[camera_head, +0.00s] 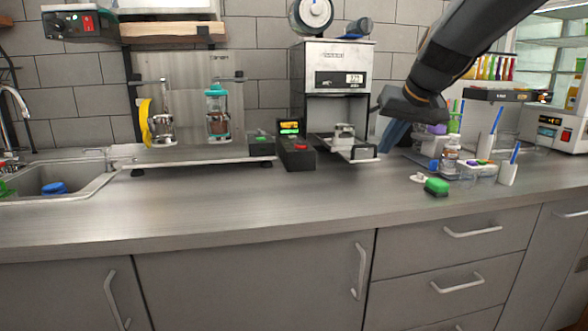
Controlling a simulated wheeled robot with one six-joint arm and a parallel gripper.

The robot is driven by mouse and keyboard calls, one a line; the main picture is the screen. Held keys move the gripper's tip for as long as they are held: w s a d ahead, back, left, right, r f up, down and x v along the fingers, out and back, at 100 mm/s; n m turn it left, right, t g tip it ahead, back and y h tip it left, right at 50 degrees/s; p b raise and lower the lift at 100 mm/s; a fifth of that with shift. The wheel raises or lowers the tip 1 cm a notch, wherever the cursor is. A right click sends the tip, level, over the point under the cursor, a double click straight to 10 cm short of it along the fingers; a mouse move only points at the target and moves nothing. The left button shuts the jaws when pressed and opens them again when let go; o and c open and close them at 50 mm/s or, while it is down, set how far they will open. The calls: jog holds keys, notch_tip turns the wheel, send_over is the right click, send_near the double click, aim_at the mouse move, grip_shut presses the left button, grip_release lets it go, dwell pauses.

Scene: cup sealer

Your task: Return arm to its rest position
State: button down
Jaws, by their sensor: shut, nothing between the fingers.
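My arm comes in from the upper right and slopes down to the left. My gripper (388,146) hangs at its end, pointing down, just right of the cup sealer (338,60). Its blue-grey fingers are together and hold nothing. The sealer is a tall silver machine with a film roll (312,14) on top. A small pale cup or holder (344,134) sits on its tray at the front. I cannot tell whether the fingers touch the counter items behind them.
A small black control box (294,152) stands left of the sealer, and a rack with a blender-like jar (217,115) further left. The front counter (240,205) is clear.

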jog(key=s+a+f+g+h+p, duration=0.1)
jog(key=s+f+g, duration=0.2)
jog(key=s+f, duration=0.9)
jog(key=s+a+f+g+p, duration=0.1)
jog(key=s+f+g, duration=0.3)
jog(key=s+f, duration=0.8)
jog(key=s+a, duration=0.1)
jog(key=s, duration=0.5)
jog(key=shift+s+f+h+p, duration=0.2)
jog(key=shift+f+h+p, duration=0.05)
jog(key=shift+h+p, duration=0.15)
